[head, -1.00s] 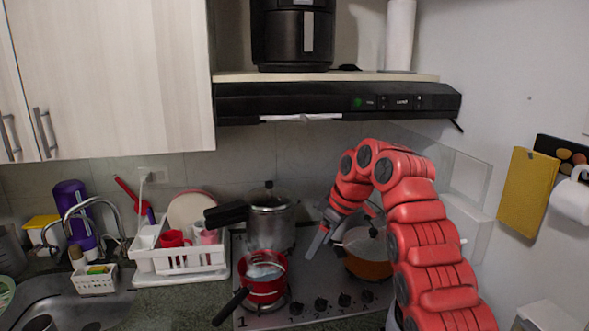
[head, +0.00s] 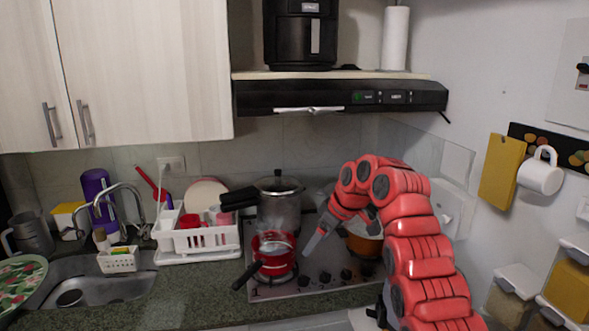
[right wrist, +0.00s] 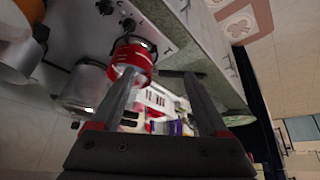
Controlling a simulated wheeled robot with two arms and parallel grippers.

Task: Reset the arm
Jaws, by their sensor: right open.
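My right arm, red and jointed, reaches in from the lower right of the head view and bends over the stove. Its gripper (head: 312,243) is above the stove between a red pot (head: 273,254) and an orange pot (head: 364,242). In the right wrist view the two grey fingers (right wrist: 160,98) are wide apart with nothing between them held. The red pot (right wrist: 133,58) shows beyond them, apart from the fingers. My left gripper is not in view.
A tall steel pressure cooker (head: 279,205) stands behind the red pot. A white dish rack (head: 205,240) and a sink (head: 112,288) lie to the left. The range hood (head: 340,97) hangs above. Dispensers with yellow contents (head: 568,285) are on the right wall. The front counter (head: 195,305) is mostly clear.

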